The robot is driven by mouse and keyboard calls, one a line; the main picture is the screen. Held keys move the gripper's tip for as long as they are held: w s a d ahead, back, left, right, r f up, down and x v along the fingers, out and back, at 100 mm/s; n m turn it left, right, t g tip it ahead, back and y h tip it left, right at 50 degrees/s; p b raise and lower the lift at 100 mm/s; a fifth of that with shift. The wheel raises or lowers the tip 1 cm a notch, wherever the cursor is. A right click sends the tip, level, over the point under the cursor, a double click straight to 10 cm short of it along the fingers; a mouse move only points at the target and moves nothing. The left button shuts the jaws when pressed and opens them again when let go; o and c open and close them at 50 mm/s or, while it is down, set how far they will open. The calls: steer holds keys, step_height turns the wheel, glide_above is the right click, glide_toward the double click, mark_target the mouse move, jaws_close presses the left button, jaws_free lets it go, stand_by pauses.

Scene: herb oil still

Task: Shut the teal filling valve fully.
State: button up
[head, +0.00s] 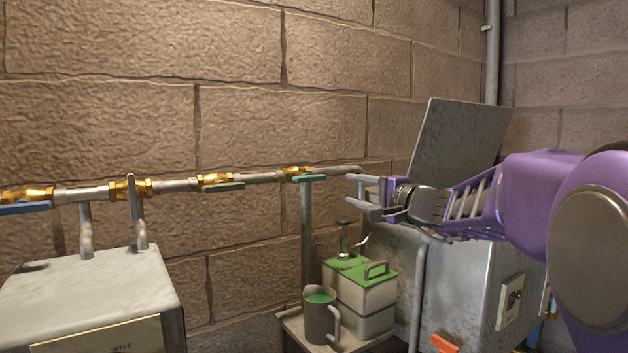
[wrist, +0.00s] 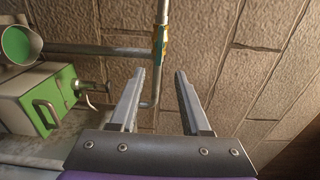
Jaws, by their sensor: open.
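The teal filling valve (head: 311,178) is the rightmost valve on the wall pipe in the head view. It has a brass body and a teal lever that looks roughly in line with the pipe. In the wrist view the teal valve (wrist: 159,48) shows beyond the fingertips, near the middle of the picture's top half. My gripper (head: 350,192) is open and empty, just right of the lever in the head view and apart from it. Its two fingers (wrist: 161,74) point towards the valve in the wrist view.
Other valves on the pipe have a green lever (head: 224,187), an upright grey lever (head: 131,187) and a blue lever (head: 24,208). Below stand a green-topped can (head: 366,293) and a mug (head: 317,318). A metal cabinet with a raised lid (head: 455,140) stands behind my gripper.

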mark_target(313, 179)
steer(key=p+x, duration=0.3)
steer(key=x, duration=1.2)
steer(key=shift+w+a, duration=0.15)
jaws_close()
